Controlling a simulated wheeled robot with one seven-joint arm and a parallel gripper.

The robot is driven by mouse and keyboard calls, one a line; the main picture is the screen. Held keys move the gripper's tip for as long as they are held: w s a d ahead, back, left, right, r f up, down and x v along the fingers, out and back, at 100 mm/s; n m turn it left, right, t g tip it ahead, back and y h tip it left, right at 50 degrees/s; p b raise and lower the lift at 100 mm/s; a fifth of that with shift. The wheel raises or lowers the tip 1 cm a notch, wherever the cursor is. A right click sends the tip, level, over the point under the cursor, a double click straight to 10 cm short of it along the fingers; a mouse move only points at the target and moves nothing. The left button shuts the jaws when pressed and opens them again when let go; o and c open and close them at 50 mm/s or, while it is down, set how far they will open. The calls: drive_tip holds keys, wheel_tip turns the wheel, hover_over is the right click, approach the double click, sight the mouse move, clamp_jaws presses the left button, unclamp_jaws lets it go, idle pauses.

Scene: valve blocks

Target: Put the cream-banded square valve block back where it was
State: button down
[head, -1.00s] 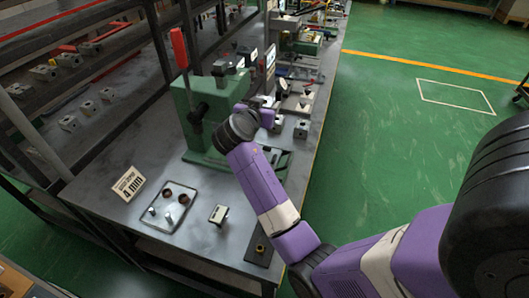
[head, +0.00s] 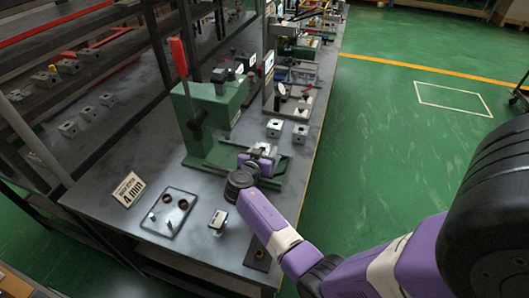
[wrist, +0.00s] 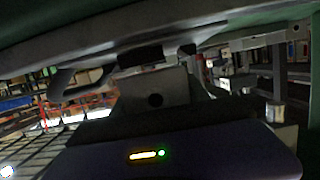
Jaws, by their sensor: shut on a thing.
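My gripper (head: 261,154) is at the green press's base in the head view, shut on a block. The wrist view shows a grey square block (wrist: 155,92) with a dark round hole facing me, between dark finger parts. Its band is not clear to see in either view, so I cannot confirm the cream colour. In the head view most of it is hidden by my wrist. I cannot tell whether it touches the press. Two pale square blocks (head: 275,128) (head: 300,133) stand on the bench behind. Another pale block (head: 218,219) sits alone near the front.
The green press (head: 212,120) with a red handle stands left of my gripper. A tray (head: 190,203) with small parts, a "4 mm" sign (head: 129,189) and a dark plate with a brass-coloured ring (head: 257,257) lie nearer. Several blocks (head: 68,130) sit on the left shelving.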

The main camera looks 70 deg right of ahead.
drive_tip(key=shift+f, duration=0.6)
drive_tip(key=c, duration=0.6)
unclamp_jaws()
drive_tip(key=shift+f, duration=0.1)
